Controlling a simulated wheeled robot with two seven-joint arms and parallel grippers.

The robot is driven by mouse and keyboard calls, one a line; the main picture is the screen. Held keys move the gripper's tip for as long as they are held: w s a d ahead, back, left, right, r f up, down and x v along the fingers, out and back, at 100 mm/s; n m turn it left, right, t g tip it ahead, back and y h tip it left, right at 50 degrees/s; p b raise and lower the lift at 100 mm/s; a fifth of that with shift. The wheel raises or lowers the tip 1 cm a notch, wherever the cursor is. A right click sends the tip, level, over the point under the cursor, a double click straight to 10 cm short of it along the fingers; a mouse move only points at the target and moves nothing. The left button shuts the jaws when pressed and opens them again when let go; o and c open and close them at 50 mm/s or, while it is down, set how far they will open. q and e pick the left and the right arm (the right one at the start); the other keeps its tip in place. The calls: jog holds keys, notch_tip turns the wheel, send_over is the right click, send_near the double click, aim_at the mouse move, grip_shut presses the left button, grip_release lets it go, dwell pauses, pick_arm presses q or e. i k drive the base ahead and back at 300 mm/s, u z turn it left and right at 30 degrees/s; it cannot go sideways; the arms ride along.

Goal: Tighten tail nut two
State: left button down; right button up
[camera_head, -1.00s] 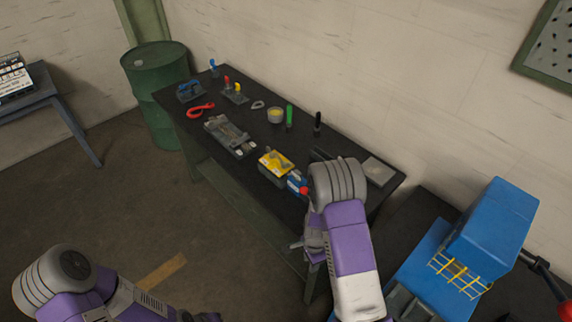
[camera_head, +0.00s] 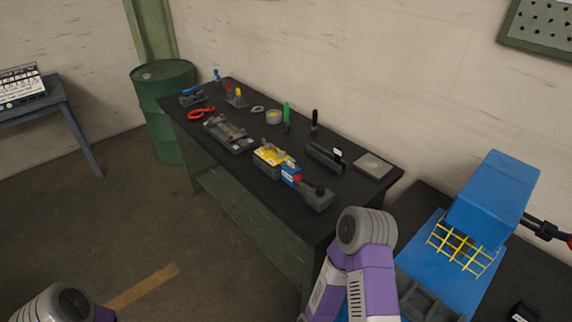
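The tail nuts are too small to make out in the head view. A grey chain-drive-like fixture (camera_head: 228,134) lies on the dark workbench (camera_head: 225,100), left of its middle. A yellow-topped block (camera_head: 270,156) sits to its right, with a blue part (camera_head: 291,174) and a dark grey block (camera_head: 319,198) beside it. My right arm rises at the lower right, in front of the bench's right end, and its gripper is hidden or outside the picture. Only a rounded joint of my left arm shows at the bottom left. Its gripper is outside the picture.
Red pliers (camera_head: 201,112), a tape roll (camera_head: 274,117), a green-handled tool (camera_head: 287,114) and a black-handled tool (camera_head: 314,122) stand or lie along the bench. A blue machine with a yellow grid guard (camera_head: 462,247) stands at right. A green barrel (camera_head: 163,95) stands at the left end.

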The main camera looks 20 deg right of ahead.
aim_at(279, 155)
jog(key=u, duration=0.7)
jog(key=i, duration=1.25)
jog(key=z, duration=0.55)
